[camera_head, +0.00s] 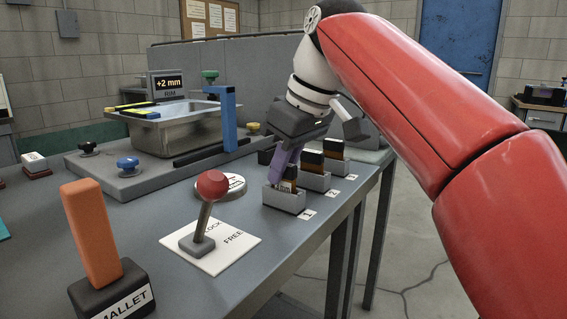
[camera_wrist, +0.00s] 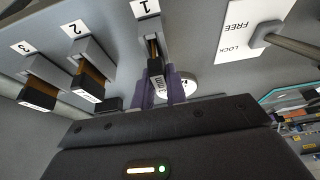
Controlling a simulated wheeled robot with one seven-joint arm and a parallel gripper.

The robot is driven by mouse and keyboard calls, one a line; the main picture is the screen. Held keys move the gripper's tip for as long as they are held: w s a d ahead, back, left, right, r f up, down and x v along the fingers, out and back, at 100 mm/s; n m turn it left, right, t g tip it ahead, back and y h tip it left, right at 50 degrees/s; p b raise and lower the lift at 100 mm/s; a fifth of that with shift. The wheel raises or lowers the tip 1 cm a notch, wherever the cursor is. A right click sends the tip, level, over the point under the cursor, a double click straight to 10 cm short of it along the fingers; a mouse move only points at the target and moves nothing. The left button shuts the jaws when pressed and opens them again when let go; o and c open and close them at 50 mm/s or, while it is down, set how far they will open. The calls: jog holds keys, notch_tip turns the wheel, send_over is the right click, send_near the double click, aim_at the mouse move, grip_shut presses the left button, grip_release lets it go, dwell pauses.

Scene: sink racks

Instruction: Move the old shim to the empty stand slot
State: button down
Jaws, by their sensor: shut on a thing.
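My gripper (camera_head: 284,164) is over the nearest stand slot, marked 1 (camera_head: 284,202). Its purple fingers are shut on a dark shim with a pale label (camera_wrist: 157,78). The shim's lower part is within the mouth of slot 1, which also shows in the wrist view (camera_wrist: 147,27); whether it rests on the bottom is hidden. Slot 2 (camera_head: 314,183) holds a brown and black shim (camera_head: 313,161), and slot 3 (camera_head: 331,166) holds another (camera_head: 334,147). I cannot tell from the labels which shim is the old one.
A red-knobbed lever (camera_head: 211,186) on a LOCK/FREE plate (camera_head: 232,256) stands left of slot 1. An orange-handled mallet (camera_head: 92,235) is at the front left. Behind are a metal sink (camera_head: 178,130), a blue post (camera_head: 229,120) and a "+2 mm" display (camera_head: 167,86).

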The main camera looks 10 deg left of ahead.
jog(key=shift+f, duration=0.15)
jog(key=c, duration=1.3)
grip_release()
jog(key=shift+c, duration=0.2)
jog(key=p+v, duration=0.3)
jog(key=v, duration=0.5)
